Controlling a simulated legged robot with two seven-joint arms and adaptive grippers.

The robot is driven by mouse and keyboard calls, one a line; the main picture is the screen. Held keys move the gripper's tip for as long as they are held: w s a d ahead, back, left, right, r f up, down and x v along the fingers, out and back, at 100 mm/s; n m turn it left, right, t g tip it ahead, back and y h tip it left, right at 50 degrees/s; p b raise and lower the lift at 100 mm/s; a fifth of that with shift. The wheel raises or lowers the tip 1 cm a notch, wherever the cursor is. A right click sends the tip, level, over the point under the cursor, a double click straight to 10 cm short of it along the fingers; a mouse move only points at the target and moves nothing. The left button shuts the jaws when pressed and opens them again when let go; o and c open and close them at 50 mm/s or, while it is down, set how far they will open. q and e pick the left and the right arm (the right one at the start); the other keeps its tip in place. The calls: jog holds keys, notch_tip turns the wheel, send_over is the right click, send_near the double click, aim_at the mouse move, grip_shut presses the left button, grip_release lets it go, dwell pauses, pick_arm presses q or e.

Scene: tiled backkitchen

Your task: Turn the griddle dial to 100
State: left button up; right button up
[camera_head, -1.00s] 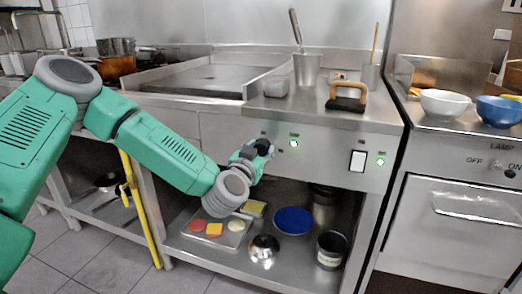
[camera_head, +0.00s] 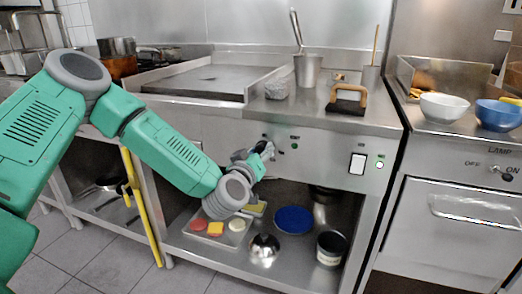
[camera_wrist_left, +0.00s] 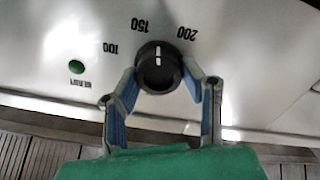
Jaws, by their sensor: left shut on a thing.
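The black griddle dial (camera_wrist_left: 158,68) sits on the steel front panel in the left wrist view. Its white mark points up in that picture, between the printed 150 and 200; 100 is printed to the left. My left gripper (camera_wrist_left: 160,84) has its blue-lined fingers on both sides of the dial and is shut on it. In the head view the left gripper (camera_head: 260,153) is at the panel below the griddle (camera_head: 205,78), largely covering the dial. My right gripper is not in view.
A green lamp (camera_wrist_left: 77,67) is beside the dial. A white switch (camera_head: 357,163) is farther right on the panel. The shelf below holds a tray of food pieces, a blue plate (camera_head: 294,219) and pots. A grill press (camera_head: 347,100) stands on the counter above.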

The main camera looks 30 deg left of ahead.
pick_arm(q)
jog(key=n, duration=0.4)
jog(key=f+n+b, duration=0.1)
jog(key=n, duration=0.3)
jog(key=n+b, duration=0.1)
jog(key=n, duration=0.3)
jog(key=shift+s+f+n, duration=0.15)
jog(key=shift+n, duration=0.15)
dwell(0.4)
jog(key=o, duration=0.9)
jog(key=shift+o, duration=1.2)
jog(key=shift+a, duration=0.1)
jog(key=shift+r, duration=0.2)
